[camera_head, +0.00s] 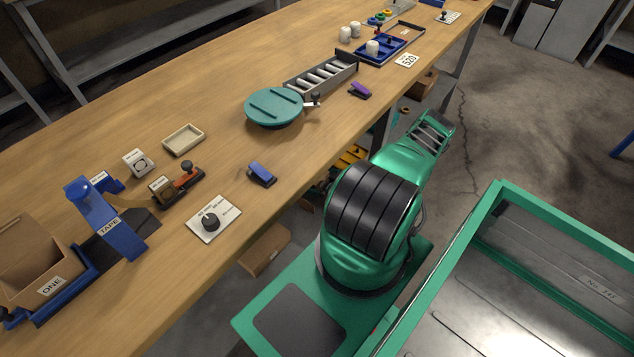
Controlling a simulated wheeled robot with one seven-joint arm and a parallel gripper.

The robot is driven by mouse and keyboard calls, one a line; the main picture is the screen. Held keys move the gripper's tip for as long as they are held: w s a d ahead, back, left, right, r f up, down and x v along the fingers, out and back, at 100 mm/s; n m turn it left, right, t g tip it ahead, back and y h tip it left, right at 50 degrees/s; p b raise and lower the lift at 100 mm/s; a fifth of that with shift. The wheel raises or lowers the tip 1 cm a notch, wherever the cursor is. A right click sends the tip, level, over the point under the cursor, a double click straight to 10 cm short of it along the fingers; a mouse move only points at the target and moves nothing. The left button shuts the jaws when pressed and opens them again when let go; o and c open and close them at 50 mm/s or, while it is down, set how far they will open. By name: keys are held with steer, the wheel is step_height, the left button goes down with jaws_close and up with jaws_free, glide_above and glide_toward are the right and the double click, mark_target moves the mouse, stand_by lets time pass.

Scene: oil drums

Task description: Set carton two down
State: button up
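No carton with a readable TWO label shows. An open cardboard carton labelled ONE (52,287) sits in a blue holder (78,288) at the table's left end. A plain brown box (265,250) lies low beside the table's near edge, and another brown box (422,86) shows below the edge farther back. I cannot read a label on either. My green arm reaches away from me along the table's right side. I cannot make out the gripper's fingers or anything held in them.
The wooden table holds a blue tape dispenser (103,222), a knob on a white plate (212,221), a blue stapler-like piece (261,174), a round teal turntable (273,108), a roller track (322,74) and a blue tray (382,50). A green-rimmed metal bin (540,255) stands at right.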

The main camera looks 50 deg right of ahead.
steer(key=v, duration=1.2)
stand_by(0.3)
